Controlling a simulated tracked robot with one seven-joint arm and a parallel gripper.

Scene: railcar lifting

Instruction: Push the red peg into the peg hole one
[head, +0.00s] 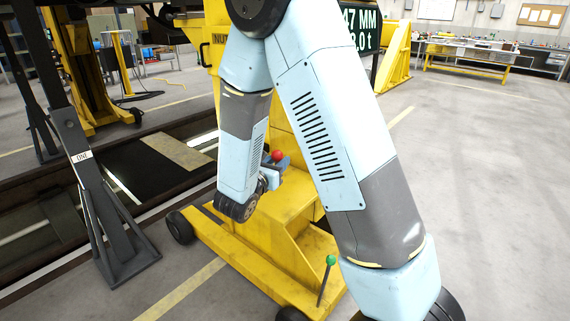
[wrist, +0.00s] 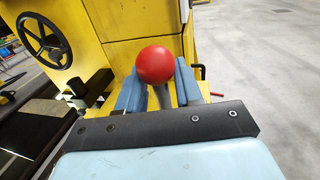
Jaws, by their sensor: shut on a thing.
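The red peg shows as a round red knob in the head view (head: 277,156) and large in the wrist view (wrist: 155,64). My gripper (wrist: 160,88) has its two blue-grey fingers on either side of the stem just below the knob, shut on it. In the head view my gripper (head: 274,168) is partly hidden behind my forearm, in front of the yellow lifting jack (head: 255,225). A dark stand with a label reading ONE (head: 82,156) is at left, apart from my gripper. I cannot make out peg hole one itself.
A green-knobbed lever (head: 331,261) rises at the yellow base's front right. A dark pit (head: 150,165) with rails lies at left. A black handwheel (wrist: 45,40) is on the yellow body in the wrist view. Open grey floor lies at right.

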